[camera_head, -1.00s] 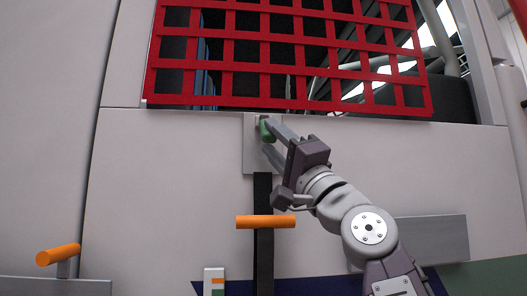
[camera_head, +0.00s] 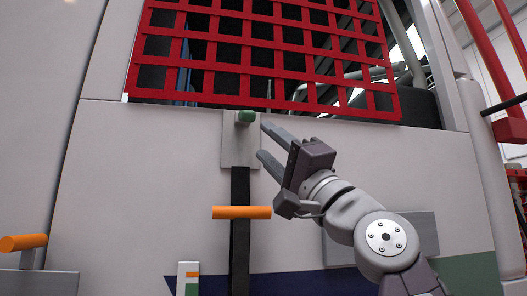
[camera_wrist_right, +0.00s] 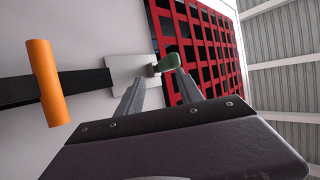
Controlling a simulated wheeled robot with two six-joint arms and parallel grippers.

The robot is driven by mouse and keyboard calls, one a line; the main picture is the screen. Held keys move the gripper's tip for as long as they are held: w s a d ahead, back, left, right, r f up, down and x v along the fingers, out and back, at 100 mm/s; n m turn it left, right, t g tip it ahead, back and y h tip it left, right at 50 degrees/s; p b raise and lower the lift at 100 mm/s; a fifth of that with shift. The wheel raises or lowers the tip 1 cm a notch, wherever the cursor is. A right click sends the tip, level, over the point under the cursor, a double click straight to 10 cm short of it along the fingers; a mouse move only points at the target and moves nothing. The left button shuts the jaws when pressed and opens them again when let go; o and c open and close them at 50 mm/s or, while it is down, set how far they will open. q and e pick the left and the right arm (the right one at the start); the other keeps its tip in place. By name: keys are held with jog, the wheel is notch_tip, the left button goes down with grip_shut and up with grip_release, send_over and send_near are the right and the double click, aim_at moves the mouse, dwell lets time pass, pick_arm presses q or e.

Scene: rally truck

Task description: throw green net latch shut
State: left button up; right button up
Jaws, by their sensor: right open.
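The green latch handle (camera_head: 246,117) sits at the top of a light grey plate (camera_head: 232,152) on the pale truck panel, just under the red net (camera_head: 262,72). The handle lies roughly sideways across the plate's top. It also shows in the right wrist view (camera_wrist_right: 169,62), just beyond the fingertips. My right gripper (camera_head: 262,140) is open and empty, to the right of and slightly below the handle. Its fingers look apart from the handle in the head view. My left gripper is not in view.
A black strap (camera_head: 239,190) runs down from the plate, with an orange bar handle (camera_head: 242,212) across it. Another orange handle (camera_head: 22,243) is at the lower left. A grey block (camera_head: 340,245) sits on the panel behind my right arm.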

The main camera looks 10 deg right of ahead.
jog(key=b+v, duration=0.5)
jog(key=v, duration=0.2)
jog(key=shift+s+r, duration=0.25)
jog(key=shift+s, duration=0.05)
